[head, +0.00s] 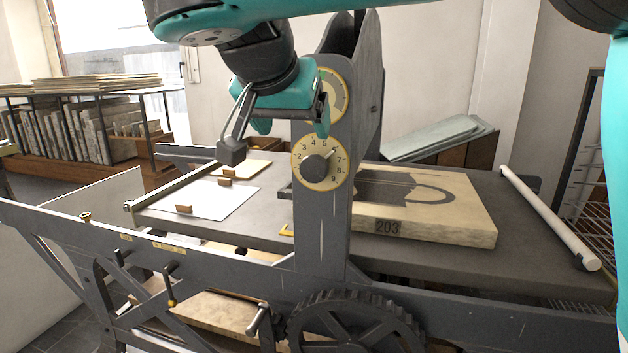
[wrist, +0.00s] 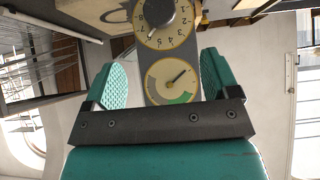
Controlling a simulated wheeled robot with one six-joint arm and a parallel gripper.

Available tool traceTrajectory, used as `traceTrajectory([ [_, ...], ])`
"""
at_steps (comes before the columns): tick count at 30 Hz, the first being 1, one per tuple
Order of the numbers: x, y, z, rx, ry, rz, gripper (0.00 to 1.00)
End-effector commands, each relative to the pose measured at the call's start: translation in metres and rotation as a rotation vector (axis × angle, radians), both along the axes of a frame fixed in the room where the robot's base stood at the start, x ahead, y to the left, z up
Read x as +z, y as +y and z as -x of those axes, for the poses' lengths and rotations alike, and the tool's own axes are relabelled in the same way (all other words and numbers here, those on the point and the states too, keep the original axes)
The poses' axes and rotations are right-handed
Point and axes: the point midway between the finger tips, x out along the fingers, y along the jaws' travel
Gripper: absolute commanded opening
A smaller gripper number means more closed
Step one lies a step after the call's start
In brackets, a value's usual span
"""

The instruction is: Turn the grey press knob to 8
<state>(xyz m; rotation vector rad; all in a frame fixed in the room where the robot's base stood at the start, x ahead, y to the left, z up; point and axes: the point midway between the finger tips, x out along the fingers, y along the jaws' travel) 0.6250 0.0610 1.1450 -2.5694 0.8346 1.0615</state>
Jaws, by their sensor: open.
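The grey press knob (head: 315,168) sits on a round cream dial (head: 326,184) on the press's upright. Its pointer aims up and right, at about the 6. The knob (wrist: 157,12) and its dial also show at the top of the wrist view, cut off by the frame edge. My gripper (head: 292,122) is open and empty, above and in front of the dial, apart from the knob. In the wrist view my gripper's (wrist: 163,62) teal fingers stand wide apart, with a gauge between them and the knob beyond.
The gauge (wrist: 166,88) with a green zone is above the knob dial; my gripper partly hides it in the head view. A stone slab (head: 470,225) marked 203 lies on the press bed right of the upright. A white roller (head: 545,215) lies further right.

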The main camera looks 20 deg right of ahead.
Motion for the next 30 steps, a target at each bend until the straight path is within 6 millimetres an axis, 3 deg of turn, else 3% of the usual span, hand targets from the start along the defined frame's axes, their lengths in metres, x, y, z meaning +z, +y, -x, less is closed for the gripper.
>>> traceTrajectory([
  [3, -0.024, -0.013, -0.015, -0.005, 0.003, 0.002, 0.81],
  [15, -0.084, -0.05, -0.066, -0.003, 0.003, 0.001, 0.81],
  [21, -0.101, -0.06, -0.08, -0.001, 0.003, 0.001, 0.81],
  [30, -0.105, -0.062, -0.085, 0.001, 0.001, 0.0, 0.81],
])
